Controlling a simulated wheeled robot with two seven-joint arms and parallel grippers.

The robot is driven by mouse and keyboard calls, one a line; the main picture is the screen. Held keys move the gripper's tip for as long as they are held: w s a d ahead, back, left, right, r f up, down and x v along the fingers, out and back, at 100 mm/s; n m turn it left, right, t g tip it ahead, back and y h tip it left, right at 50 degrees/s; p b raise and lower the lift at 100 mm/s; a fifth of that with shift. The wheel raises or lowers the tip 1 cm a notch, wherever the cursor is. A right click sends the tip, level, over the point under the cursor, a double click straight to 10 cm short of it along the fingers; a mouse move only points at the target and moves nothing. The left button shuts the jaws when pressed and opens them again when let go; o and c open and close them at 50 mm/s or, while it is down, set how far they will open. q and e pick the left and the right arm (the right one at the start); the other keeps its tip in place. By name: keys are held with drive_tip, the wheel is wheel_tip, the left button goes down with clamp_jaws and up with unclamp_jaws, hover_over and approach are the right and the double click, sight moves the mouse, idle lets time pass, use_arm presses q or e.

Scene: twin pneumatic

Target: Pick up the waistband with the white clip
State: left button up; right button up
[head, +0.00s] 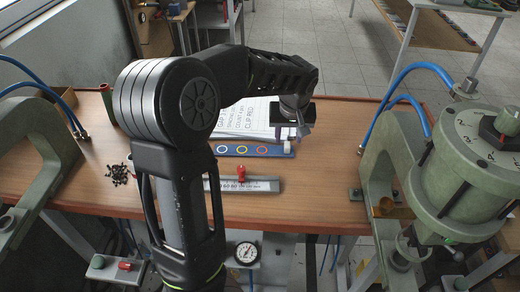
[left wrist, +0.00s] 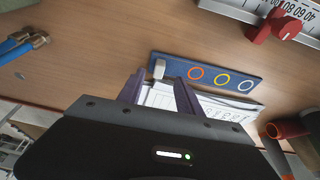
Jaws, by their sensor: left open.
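A flat blue strip (head: 228,150) with coloured rings lies on the wooden table in front of a stack of printed sheets. I see nothing else that could be a waistband. My left gripper (head: 289,133) is open and empty over the strip's right end in the head view. In the left wrist view its purple fingers (left wrist: 159,76) point at the white clip, one on either side. Contact cannot be told. My right gripper is not in view.
Printed sheets (head: 250,118) lie behind the strip. A metal ruler (head: 255,184) with a red slider (head: 241,173) lies in front. Green presses (head: 455,165) flank the table. Black screws (head: 118,174) lie at left. Bare tabletop (head: 325,170) shows right of the strip.

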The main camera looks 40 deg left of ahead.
sight(288, 145)
use_arm(q)
drive_tip(key=p+x, duration=0.1)
drive_tip(key=x, duration=0.4)
drive_tip(key=shift+w, duration=0.2)
drive_tip(key=shift+c, duration=0.3)
clamp_jaws()
idle(0.4)
